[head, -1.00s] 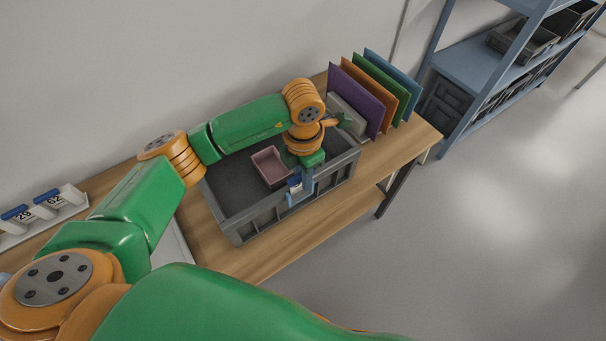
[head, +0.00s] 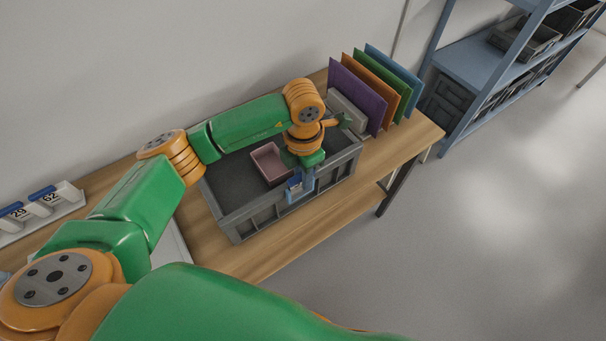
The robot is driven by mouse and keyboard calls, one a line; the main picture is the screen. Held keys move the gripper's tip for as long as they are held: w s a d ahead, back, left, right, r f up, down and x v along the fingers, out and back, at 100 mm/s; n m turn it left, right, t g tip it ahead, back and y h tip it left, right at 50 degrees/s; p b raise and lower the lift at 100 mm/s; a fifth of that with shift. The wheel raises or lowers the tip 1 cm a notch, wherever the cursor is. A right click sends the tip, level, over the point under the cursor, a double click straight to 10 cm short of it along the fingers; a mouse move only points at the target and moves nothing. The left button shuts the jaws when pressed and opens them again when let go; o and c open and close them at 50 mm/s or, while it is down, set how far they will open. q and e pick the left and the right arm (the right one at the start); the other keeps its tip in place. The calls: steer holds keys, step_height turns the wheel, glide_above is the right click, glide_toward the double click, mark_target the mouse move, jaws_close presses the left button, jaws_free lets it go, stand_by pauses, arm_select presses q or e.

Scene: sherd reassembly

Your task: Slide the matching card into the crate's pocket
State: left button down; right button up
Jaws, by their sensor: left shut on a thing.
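The grey crate (head: 262,217) stands on the wooden table. A light-blue pocket (head: 308,181) is on its near wall, partly hidden by my gripper and the card. My left gripper (head: 297,178) points down at this wall and is shut on a small card (head: 294,186) with a dark-blue band. The card is at the pocket; how deep it sits, and its number, I cannot tell. Other white cards with blue tops stand in a rack at the far left, one reading 29 (head: 16,211) and one 62 (head: 50,197). My right gripper is not in view.
A pink bin (head: 268,160) sits inside the crate. Purple (head: 357,96), orange, green and blue panels stand upright behind the crate at the right. A blue shelf (head: 470,70) stands beyond the table's right end. The floor at the right is clear.

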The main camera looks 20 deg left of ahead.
arm_select(q)
steer(key=shift+f, duration=0.2)
steer(key=c, duration=0.7)
jaws_free()
steer(key=shift+c, duration=0.2)
steer(key=shift+r, duration=0.1)
step_height(320, 180, up, 6)
steer(key=shift+r+b, duration=0.1)
steer(key=shift+b, duration=0.8)
steer(key=shift+r, duration=0.4)
